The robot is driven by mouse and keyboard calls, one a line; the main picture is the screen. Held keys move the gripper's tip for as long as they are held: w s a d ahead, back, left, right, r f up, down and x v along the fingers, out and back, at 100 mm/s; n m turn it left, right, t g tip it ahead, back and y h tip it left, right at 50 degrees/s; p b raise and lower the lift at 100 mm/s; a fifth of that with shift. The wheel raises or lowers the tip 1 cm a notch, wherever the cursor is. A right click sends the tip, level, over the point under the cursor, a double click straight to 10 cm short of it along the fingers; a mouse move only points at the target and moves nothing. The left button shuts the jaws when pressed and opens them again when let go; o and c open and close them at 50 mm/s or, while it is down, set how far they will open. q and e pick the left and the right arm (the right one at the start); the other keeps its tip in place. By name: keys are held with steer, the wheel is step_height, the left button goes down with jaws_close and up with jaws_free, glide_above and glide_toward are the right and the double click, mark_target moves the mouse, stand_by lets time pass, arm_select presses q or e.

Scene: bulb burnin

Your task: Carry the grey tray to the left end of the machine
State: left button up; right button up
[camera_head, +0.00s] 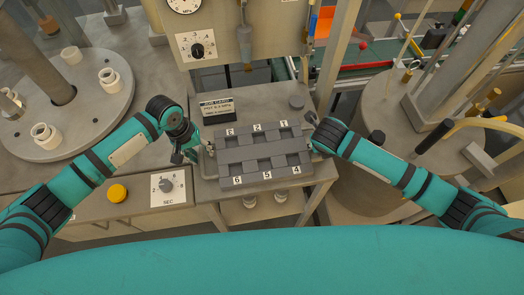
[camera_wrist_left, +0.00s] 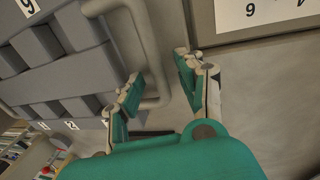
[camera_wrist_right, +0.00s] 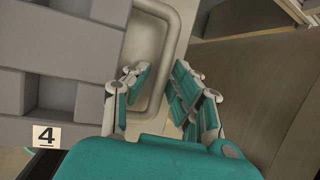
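The grey tray (camera_head: 262,155) sits level on a small stand in the middle of the head view. It has block-like compartments with number tags 1 to 3 on the far side and 4 to 6 on the near side. A loop handle is at each end. My left gripper (camera_head: 190,152) is at the left handle (camera_wrist_left: 155,60); its fingers are open on either side of the bar. My right gripper (camera_head: 316,140) is at the right handle (camera_wrist_right: 168,50); its fingers are also apart, with the bar between them. The compartments look empty.
A job card (camera_head: 216,108) stands behind the tray on the stand (camera_head: 262,100). A dial panel marked SEC (camera_head: 167,186) and a yellow button (camera_head: 117,193) are at the left. A round turntable (camera_head: 85,100) with white sockets lies further left. A grey drum (camera_head: 390,150) stands right.

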arm_select(q)
steer(key=c, duration=0.4)
arm_select(e)
jaws_close()
arm_select(q)
jaws_close()
steer(key=shift+r, duration=0.2)
arm_select(e)
steer(key=shift+r, duration=0.2)
